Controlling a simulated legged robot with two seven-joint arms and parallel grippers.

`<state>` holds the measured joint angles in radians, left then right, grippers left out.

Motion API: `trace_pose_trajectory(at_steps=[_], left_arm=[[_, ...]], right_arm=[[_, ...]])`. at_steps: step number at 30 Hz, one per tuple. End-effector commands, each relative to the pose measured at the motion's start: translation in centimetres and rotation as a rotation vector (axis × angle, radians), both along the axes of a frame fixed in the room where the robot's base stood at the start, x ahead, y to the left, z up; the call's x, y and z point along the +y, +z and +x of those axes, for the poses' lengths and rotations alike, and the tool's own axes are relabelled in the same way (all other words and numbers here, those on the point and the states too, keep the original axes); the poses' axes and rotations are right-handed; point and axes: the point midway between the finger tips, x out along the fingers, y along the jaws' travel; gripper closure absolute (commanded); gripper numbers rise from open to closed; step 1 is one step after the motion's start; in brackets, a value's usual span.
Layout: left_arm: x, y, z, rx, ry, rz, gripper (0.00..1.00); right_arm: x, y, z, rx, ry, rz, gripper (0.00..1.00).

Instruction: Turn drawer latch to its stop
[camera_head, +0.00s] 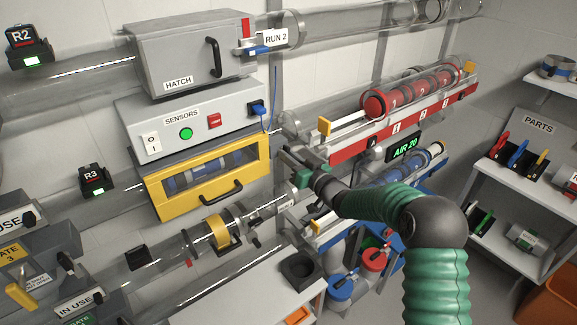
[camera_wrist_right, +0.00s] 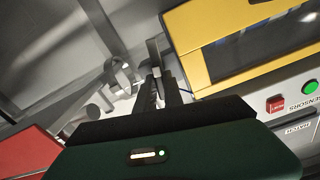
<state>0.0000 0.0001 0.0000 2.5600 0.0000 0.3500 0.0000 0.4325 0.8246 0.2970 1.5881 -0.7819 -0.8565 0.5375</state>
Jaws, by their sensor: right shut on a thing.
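The yellow drawer (camera_head: 210,181) with a clear window and a black handle sits below the sensors box. Blue parts show behind its window. My right gripper (camera_head: 283,156) is at the drawer's right edge, with its arm coming in from the right. In the right wrist view, the right gripper's dark fingers (camera_wrist_right: 158,88) are shut on a small grey upright piece, the drawer latch (camera_wrist_right: 154,50), next to the edge of the yellow frame (camera_wrist_right: 188,55). The fingers hide much of the latch, and its exact angle is hard to tell. My left gripper is not in view.
The sensors box (camera_head: 190,115) has a green button, a red switch and a blue plug. Above it is the grey hatch (camera_head: 185,55). Clear tubes run below the drawer. A red rack (camera_head: 400,125) stands to the right of the gripper, and a parts shelf (camera_head: 525,150) is at the far right.

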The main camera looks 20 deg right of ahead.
Motion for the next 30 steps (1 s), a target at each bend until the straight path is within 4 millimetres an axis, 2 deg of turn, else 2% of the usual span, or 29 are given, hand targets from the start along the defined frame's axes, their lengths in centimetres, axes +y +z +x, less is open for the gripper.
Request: trace_pose_trajectory(at_steps=[1,9,29,30], left_arm=[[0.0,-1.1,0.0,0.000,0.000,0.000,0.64],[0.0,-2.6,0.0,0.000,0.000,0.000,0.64],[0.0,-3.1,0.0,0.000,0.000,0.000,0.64],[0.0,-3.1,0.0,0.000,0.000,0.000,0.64]], right_arm=[[0.0,-1.3,-0.1,0.005,0.000,-0.035,1.00],[0.0,-1.2,-0.1,-0.041,0.001,-0.167,1.00],[0.0,-1.0,-0.1,-0.059,0.002,-0.222,1.00],[0.0,-1.0,-0.1,-0.059,0.002,-0.222,0.84]])
